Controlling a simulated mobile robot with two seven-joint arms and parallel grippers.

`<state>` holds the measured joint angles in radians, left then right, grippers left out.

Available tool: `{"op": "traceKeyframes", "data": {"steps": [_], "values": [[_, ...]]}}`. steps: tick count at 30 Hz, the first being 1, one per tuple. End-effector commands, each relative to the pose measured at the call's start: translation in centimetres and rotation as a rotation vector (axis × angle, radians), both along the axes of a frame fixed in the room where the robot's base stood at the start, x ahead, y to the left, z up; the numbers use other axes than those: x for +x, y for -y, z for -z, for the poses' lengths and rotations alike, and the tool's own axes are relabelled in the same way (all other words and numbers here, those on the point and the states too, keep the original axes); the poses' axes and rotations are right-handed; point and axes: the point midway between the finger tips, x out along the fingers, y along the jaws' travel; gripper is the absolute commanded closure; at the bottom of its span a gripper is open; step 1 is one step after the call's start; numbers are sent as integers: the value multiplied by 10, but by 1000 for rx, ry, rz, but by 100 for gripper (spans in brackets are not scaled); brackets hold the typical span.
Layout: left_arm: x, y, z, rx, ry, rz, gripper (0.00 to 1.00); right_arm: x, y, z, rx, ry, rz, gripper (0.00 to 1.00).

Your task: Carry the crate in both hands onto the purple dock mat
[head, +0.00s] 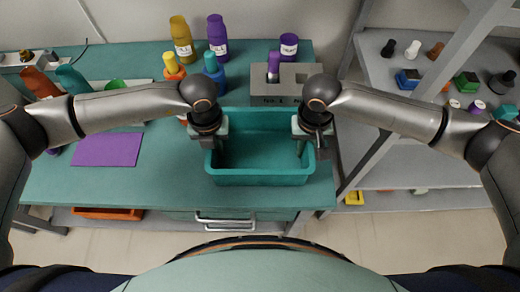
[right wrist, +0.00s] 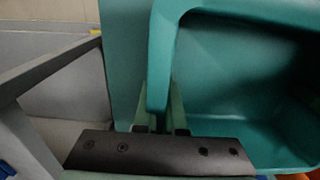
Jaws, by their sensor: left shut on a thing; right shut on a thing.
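The teal crate (head: 260,180) is at the right part of the teal bench, in front of the grey block; its inside looks empty. I cannot tell if it rests on the bench or hangs just above it. My left gripper (head: 208,142) is shut on the crate's left wall. My right gripper (head: 312,140) is shut on its right wall. In the right wrist view the crate (right wrist: 215,12) shows its rim between the right gripper's fingers (right wrist: 160,115). The purple dock mat (head: 108,149) lies flat on the bench to the left of the crate, bare and apart from it.
The bench (head: 160,180) is clear between mat and crate. A grey block (head: 285,92) with a purple-topped bottle stands behind the crate. Several bottles (head: 181,42) stand at the back. Orange and teal bottles (head: 40,84) stand behind the mat. A grey shelf (head: 385,75) stands to the right.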

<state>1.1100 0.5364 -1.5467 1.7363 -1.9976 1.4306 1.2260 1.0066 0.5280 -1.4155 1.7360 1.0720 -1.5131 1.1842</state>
Motion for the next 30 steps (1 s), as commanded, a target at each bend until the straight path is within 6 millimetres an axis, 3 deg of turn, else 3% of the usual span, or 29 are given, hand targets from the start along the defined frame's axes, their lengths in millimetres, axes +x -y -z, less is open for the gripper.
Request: {"op": "traceKeyframes", "data": {"steps": [14,30], "values": [[1,-1,-6,0,2,-2,100,1,0,-6,0,2,1,100],[1,-1,-50,1,1,-2,100,1,1,-50,-1,1,2,100]]}}
